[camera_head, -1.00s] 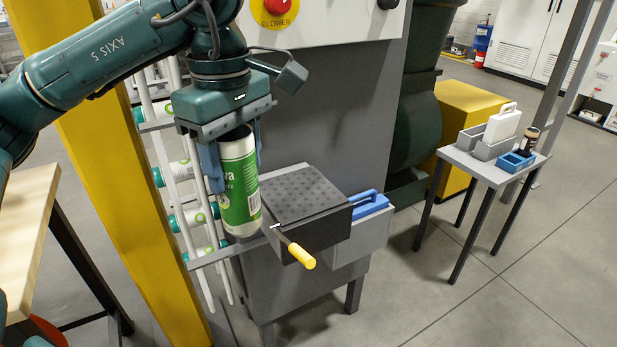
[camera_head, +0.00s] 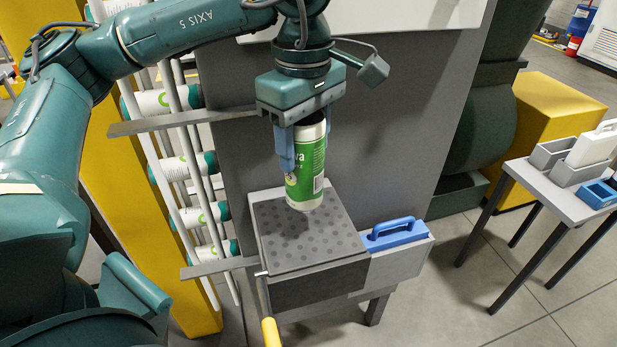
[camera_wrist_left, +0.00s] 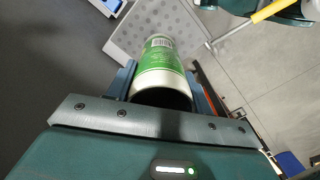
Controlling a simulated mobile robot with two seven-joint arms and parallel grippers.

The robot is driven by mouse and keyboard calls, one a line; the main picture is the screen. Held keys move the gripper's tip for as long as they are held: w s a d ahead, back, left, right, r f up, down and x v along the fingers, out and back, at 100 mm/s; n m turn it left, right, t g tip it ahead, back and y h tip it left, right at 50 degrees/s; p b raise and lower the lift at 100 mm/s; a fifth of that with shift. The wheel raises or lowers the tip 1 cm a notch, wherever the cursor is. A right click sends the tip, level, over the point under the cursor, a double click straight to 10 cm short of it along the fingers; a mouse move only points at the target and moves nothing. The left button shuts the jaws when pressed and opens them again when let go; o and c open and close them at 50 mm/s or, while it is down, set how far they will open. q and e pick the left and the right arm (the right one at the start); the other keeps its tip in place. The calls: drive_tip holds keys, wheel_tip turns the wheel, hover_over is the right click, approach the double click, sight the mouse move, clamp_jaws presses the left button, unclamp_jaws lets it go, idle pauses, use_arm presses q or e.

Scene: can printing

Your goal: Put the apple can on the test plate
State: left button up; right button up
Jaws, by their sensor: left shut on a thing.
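My left gripper (camera_head: 303,148) is shut on a green and white can (camera_head: 306,180), its blue fingers on either side of it. The can is upright, over the back part of the grey dotted plate (camera_head: 290,235); I cannot tell whether its base touches the plate. In the left wrist view the can (camera_wrist_left: 158,60) sits between the fingers, with the dotted plate (camera_wrist_left: 185,22) beyond it. The can's label is only partly readable, and no apple picture shows. My right gripper is not in view.
A bin with a blue-handled tool (camera_head: 397,235) adjoins the plate on the right. A yellow handle (camera_head: 271,332) sticks out in front. A rack of white cans (camera_head: 185,165) stands left. A small table (camera_head: 560,200) with grey and blue holders stands right.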

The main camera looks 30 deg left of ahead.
sight(305, 173)
use_arm(q)
wheel_tip(305, 173, down, 5)
drive_tip(key=shift+f, duration=0.25)
drive_tip(key=shift+f, duration=0.1)
drive_tip(key=shift+f, duration=0.15)
drive_tip(key=o, duration=0.9)
drive_tip(key=shift+o, duration=0.2)
wheel_tip(305, 173, up, 13)
drive_tip(key=shift+f, duration=0.2)
